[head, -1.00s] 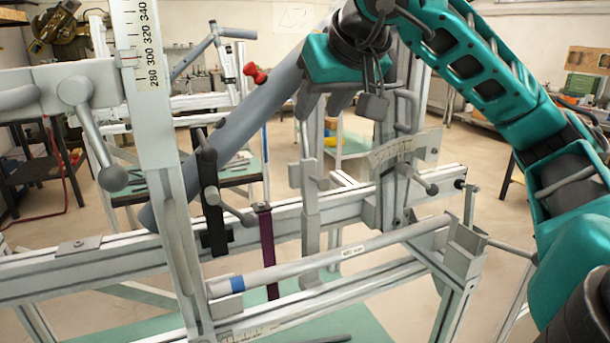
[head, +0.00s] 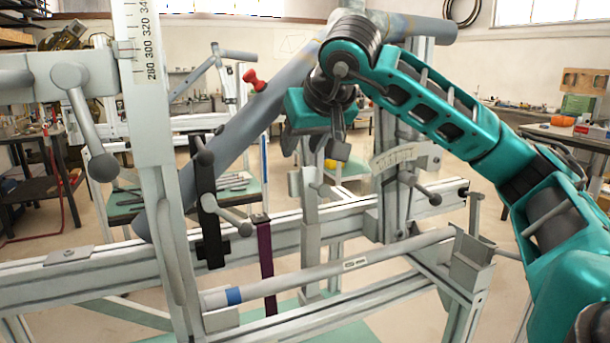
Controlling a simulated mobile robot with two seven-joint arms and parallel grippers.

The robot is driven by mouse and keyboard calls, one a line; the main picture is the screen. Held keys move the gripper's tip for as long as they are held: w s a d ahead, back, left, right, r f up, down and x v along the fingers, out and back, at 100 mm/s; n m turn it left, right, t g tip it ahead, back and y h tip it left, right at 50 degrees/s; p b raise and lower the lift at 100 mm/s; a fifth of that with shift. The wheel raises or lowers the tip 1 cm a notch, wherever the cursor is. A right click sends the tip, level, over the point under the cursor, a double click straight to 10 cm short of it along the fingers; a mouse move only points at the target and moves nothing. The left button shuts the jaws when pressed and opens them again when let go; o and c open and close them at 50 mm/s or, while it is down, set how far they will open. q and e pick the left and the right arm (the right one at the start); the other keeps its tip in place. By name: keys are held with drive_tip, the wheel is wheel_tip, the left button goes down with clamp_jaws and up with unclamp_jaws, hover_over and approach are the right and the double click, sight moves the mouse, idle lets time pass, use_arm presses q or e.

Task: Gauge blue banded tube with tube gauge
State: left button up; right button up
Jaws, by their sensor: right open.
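The blue banded tube (head: 330,269) is a slim grey tube with a blue band (head: 234,296) near its left end. It lies along the front of the jig, rising slightly to the right, its right end at a metal bracket (head: 470,256). My right gripper (head: 314,150) points down in front of the large grey frame tube, above and apart from the banded tube. It is open, and I see nothing between its fingers. I cannot tell for certain which fixture is the tube gauge. My left gripper is not in view.
A white upright with a millimetre scale (head: 149,70) stands at left. A purple strip (head: 266,262) and a black bracket (head: 207,200) hang at the rail (head: 100,272). Clamp levers (head: 228,215) stick out nearby.

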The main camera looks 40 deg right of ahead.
sight(308, 161)
drive_tip(key=shift+c, duration=0.2)
drive_tip(key=c, duration=0.7)
drive_tip(key=shift+s+a+r, duration=0.1)
drive_tip(key=shift+s+a, duration=0.1)
drive_tip(key=shift+s, duration=0.3)
drive_tip(key=shift+s+a+r, duration=0.1)
drive_tip(key=shift+s+a, duration=0.05)
drive_tip(key=shift+s, duration=0.35)
drive_tip(key=shift+s, duration=0.15)
drive_tip(key=shift+s+a+f, duration=0.1)
drive_tip(key=shift+s+a, duration=0.1)
drive_tip(key=shift+s, duration=0.25)
drive_tip(key=shift+s+a, duration=0.15)
drive_tip(key=shift+s, duration=0.45)
